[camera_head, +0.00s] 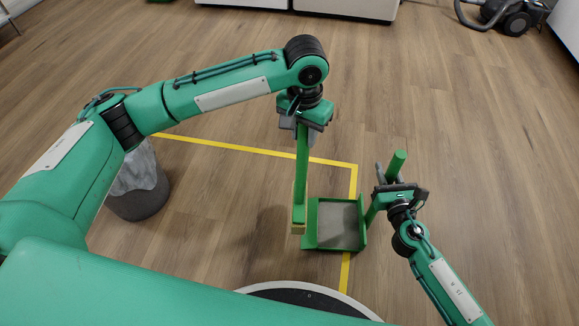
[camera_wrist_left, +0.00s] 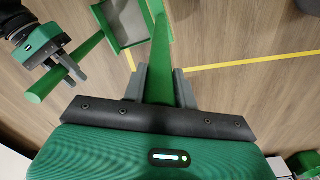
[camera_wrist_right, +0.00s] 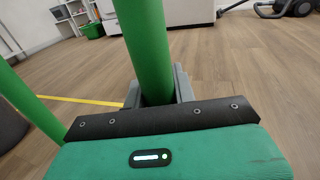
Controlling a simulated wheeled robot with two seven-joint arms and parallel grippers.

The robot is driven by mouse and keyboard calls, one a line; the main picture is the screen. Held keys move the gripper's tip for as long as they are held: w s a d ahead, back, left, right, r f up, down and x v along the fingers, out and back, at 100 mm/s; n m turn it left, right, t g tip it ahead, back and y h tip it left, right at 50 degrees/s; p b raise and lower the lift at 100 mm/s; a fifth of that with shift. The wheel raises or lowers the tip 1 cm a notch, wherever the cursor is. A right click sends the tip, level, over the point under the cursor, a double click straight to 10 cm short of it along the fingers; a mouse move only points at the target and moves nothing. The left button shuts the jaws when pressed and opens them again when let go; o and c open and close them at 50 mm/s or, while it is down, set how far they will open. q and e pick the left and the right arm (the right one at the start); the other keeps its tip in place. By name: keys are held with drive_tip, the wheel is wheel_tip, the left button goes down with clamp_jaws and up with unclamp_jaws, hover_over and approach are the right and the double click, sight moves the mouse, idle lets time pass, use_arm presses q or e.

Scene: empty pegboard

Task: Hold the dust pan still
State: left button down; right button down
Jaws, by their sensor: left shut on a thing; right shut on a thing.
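The green dust pan (camera_head: 340,224) with a grey inner floor rests on the floor in the head view; its tray also shows at the top of the left wrist view (camera_wrist_left: 108,28). My right gripper (camera_head: 388,188) is shut on the pan's thick green handle, which slants up to the right and fills the upper middle of the right wrist view (camera_wrist_right: 145,45). My left gripper (camera_head: 303,118) is shut on the upright green handle of a broom (camera_head: 302,155). The broom's tan-edged head (camera_head: 298,220) stands beside the pan's left wall; whether they touch is unclear.
A grey bin with a bag (camera_head: 140,190) stands at the left, partly behind my left arm. Yellow tape (camera_head: 250,150) marks a corner on the wooden floor. A vacuum cleaner (camera_head: 508,15) is far right.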

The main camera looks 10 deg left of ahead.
idle(0.3)
drive_tip(key=c, duration=1.1)
unclamp_jaws()
drive_tip(key=shift+o, duration=0.2)
drive_tip(key=v, duration=1.2)
